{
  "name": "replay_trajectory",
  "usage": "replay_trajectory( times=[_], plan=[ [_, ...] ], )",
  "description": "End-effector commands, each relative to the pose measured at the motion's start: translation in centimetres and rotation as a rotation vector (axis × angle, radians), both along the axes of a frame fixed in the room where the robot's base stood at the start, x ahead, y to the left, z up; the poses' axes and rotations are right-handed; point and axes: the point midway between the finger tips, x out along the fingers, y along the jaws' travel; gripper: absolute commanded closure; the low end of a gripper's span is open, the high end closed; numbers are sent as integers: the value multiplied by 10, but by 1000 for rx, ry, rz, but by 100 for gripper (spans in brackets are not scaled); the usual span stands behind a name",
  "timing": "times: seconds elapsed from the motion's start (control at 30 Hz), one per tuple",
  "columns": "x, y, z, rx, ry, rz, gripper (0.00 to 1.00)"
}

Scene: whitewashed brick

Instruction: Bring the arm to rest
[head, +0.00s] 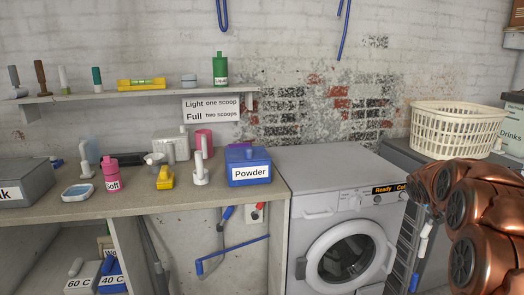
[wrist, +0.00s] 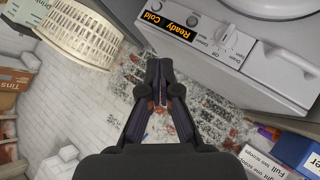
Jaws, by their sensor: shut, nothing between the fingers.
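My copper-coloured arm (head: 480,225) is folded at the right edge of the head view, in front of the dark cabinet beside the washing machine. My gripper (wrist: 159,68) shows in the wrist view with its dark fingers brought together and nothing between them. It points toward the brick wall, clear of the things around it. In the head view I cannot clearly make out the gripper; the arm's own links hide that area.
A washing machine (head: 345,255) stands in the middle. A cream laundry basket (head: 455,130) sits on the cabinet to its right, close behind my arm. The workbench (head: 225,200) at left holds a blue Powder box (head: 249,168), a pink bottle (head: 112,176) and several small things.

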Motion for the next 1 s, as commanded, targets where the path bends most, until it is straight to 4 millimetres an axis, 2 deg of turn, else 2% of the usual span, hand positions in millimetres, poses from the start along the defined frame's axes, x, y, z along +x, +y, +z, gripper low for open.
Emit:
replay_trajectory(
  times=[0.03, 0.07, 0.27, 0.57, 0.87, 1.0],
  plan=[
    [-13, 15, 12, 26, 23, -10, 100],
    [-21, 23, 13, 42, 39, -16, 100],
    [-83, 74, 15, 149, 169, -64, 100],
    [-193, 150, 18, 291, 377, -126, 100],
    [-322, 219, 18, 414, 608, -182, 100],
    [-386, 248, 19, 465, 724, -207, 100]
  ],
)
